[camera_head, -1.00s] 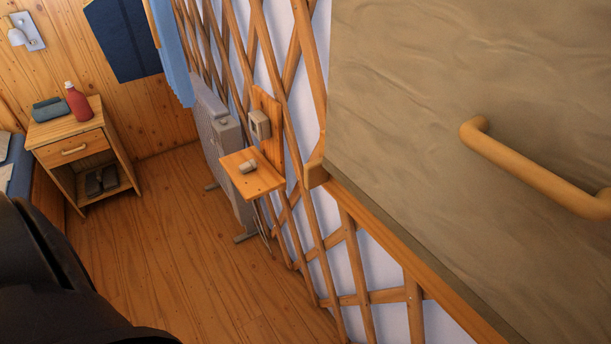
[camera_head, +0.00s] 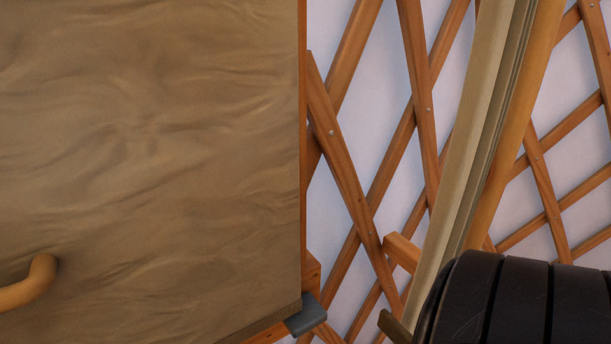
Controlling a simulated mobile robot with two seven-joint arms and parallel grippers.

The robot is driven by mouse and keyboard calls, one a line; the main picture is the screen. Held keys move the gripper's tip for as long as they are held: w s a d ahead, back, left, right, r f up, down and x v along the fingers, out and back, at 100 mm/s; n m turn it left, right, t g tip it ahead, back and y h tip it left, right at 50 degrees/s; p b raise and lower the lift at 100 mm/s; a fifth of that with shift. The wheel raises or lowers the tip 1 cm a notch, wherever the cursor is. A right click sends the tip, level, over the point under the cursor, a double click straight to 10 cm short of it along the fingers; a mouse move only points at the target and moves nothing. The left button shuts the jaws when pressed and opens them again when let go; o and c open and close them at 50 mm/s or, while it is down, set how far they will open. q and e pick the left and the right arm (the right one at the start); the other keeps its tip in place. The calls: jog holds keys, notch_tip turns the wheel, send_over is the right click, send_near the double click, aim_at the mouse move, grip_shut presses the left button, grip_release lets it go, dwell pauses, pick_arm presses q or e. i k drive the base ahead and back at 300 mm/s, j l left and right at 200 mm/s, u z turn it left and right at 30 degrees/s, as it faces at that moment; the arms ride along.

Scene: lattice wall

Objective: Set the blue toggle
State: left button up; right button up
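No blue toggle shows in the head view now. Neither of my grippers can be made out. A black ribbed shape, seemingly part of my own arm, fills the lower right corner and hides what is behind it.
A large tan panel (camera_head: 150,150) fills the left half, with a wooden handle (camera_head: 28,285) at its lower left. A small grey tab (camera_head: 305,316) sits at its lower right corner. Wooden lattice (camera_head: 345,165) covers the pale wall. A curved beige strip (camera_head: 465,140) crosses it.

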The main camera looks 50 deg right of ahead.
aim_at(312, 314)
jog(key=k+j+z, duration=0.1)
jog(key=z, duration=1.55)
